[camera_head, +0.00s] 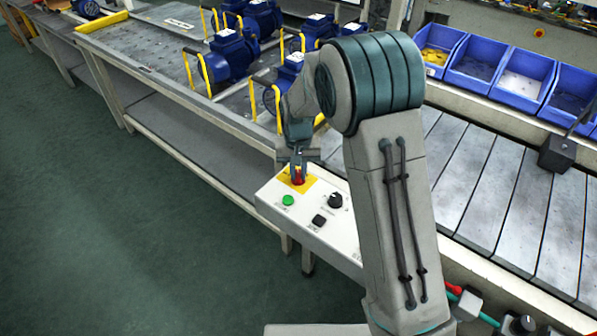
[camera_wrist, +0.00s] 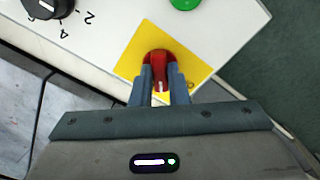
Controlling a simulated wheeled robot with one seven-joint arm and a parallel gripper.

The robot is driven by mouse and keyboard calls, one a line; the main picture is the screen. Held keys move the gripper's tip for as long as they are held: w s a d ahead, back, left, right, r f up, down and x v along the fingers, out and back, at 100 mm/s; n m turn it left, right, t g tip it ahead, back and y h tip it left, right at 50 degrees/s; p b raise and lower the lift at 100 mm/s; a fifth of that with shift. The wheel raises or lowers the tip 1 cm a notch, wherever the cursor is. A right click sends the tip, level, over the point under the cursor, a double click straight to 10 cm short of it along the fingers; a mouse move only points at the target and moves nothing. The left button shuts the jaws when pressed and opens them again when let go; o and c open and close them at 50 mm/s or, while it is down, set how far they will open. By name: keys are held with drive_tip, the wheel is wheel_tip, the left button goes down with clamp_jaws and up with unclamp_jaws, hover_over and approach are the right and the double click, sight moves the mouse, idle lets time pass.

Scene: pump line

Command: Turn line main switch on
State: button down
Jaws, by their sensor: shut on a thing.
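The line main switch (camera_head: 298,179) is a red rotary handle on a yellow square plate on the white control panel (camera_head: 270,197). In the wrist view the red switch (camera_wrist: 159,62) shows between the fingers of my gripper (camera_wrist: 160,88), over the yellow plate (camera_wrist: 203,72). My gripper also shows in the head view (camera_head: 298,165), pointing down onto the switch. It is shut on the red handle. The fingers hide part of the handle, so I cannot tell its exact setting.
Blue pumps (camera_head: 230,55) stand on the table behind. Blue bins (camera_head: 476,60) line the back right. Open floor lies left.

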sight(298, 174)
drive_tip(key=m, duration=0.3)
drive_tip(key=shift+m, duration=0.4)
drive_tip(key=m, duration=0.4)
drive_tip(key=shift+m, duration=0.3)
drive_tip(key=c, duration=1.4)
unclamp_jaws()
wheel_tip(298, 174, up, 14)
drive_tip(key=shift+s+f, duration=0.1)
